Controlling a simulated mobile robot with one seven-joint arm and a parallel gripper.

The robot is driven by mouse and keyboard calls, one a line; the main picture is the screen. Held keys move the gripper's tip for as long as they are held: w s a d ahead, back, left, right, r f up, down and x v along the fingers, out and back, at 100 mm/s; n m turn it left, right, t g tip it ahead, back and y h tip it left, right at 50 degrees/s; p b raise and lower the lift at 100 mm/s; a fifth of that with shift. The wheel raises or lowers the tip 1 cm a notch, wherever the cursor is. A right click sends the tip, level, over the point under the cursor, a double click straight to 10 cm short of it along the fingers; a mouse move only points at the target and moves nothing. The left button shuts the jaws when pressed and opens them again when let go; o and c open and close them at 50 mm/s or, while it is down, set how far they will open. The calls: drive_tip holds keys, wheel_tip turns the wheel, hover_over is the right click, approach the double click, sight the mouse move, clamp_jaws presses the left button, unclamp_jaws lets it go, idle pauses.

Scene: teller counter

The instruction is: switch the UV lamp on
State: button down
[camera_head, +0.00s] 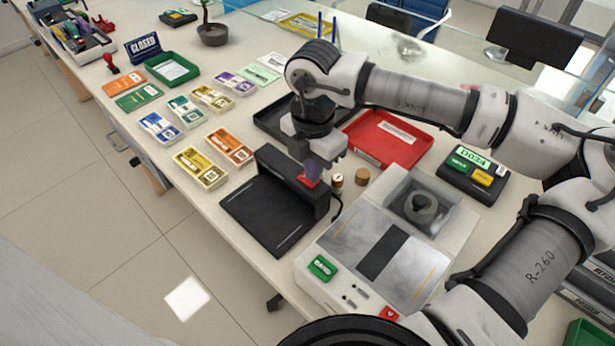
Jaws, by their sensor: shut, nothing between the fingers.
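The UV lamp (283,170) is a black unit with an upright housing behind a flat dark plate (268,218). A red switch (307,181) sits on top of the housing, near its right end. My gripper (313,172) points down with its fingers shut and empty, right at the red switch. I cannot tell whether the fingertips touch the switch, as they partly cover it. No glow shows on the plate.
A grey machine (340,262) with a green button stands in front right. A red tray (390,135) lies behind the lamp. Small stamps (361,177) stand to its right. Banknote bundles (201,168) lie to the left. A dark cable (337,207) runs beside the lamp.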

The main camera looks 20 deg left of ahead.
drive_tip(key=shift+f+b, duration=0.55)
drive_tip(key=shift+b, duration=0.05)
idle(0.3)
drive_tip(key=shift+r+p, duration=1.4)
drive_tip(key=shift+r, duration=2.15)
